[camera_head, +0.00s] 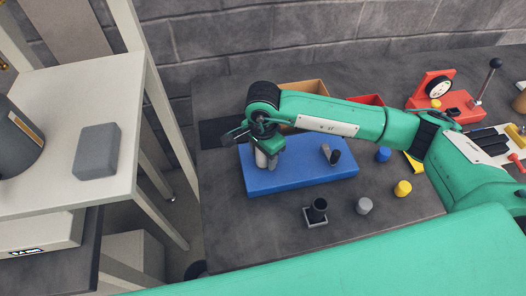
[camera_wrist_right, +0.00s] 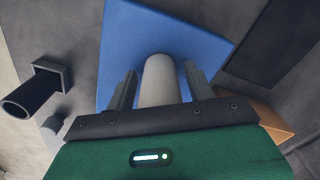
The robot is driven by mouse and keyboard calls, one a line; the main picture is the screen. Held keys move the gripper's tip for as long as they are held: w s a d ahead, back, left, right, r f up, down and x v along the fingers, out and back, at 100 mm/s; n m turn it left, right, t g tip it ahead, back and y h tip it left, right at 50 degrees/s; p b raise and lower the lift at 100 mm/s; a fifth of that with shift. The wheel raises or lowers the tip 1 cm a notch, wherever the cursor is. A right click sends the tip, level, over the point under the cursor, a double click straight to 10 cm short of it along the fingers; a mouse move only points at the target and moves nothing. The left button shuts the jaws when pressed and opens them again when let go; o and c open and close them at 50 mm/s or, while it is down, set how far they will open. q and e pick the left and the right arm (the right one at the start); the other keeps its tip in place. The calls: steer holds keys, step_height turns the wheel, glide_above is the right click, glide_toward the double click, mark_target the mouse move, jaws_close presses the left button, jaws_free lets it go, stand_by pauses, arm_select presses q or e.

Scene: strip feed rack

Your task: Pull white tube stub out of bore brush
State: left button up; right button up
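A pale grey-white upright cylinder, which looks like the white tube stub (camera_head: 261,159), stands at the left part of a blue block (camera_head: 300,179). My right gripper (camera_head: 262,148) is over it, pointing down. In the right wrist view, the stub (camera_wrist_right: 160,82) is between the two fingers of the right gripper (camera_wrist_right: 160,68), with narrow gaps on both sides; the fingers are open. I cannot make out a bore brush around the stub; its lower end is hidden. A short grey and black piece (camera_head: 331,154) lies farther right on the block. My left gripper is not in view.
A black cylinder on a square base (camera_head: 317,211), a grey peg (camera_head: 364,205), a yellow peg (camera_head: 403,188) and a blue peg (camera_head: 383,154) stand near the block. A cardboard box (camera_head: 303,87) is behind my arm. A red fixture (camera_head: 440,98) stands at the back right.

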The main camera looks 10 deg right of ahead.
jaws_close()
steer(key=c, duration=0.6)
jaws_free()
steer(key=shift+c, duration=0.2)
steer(key=shift+r, duration=0.1)
steer(key=shift+c, duration=0.9)
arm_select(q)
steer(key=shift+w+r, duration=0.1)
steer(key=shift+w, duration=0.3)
arm_select(e)
steer(key=shift+r, duration=0.15)
steer(key=shift+r+p, duration=0.3)
steer(key=shift+r, duration=0.3)
steer(key=shift+r+p, duration=0.7)
steer(key=shift+r, duration=1.3)
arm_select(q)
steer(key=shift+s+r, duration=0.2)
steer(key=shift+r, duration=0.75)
arm_select(e)
steer(key=shift+r, duration=0.15)
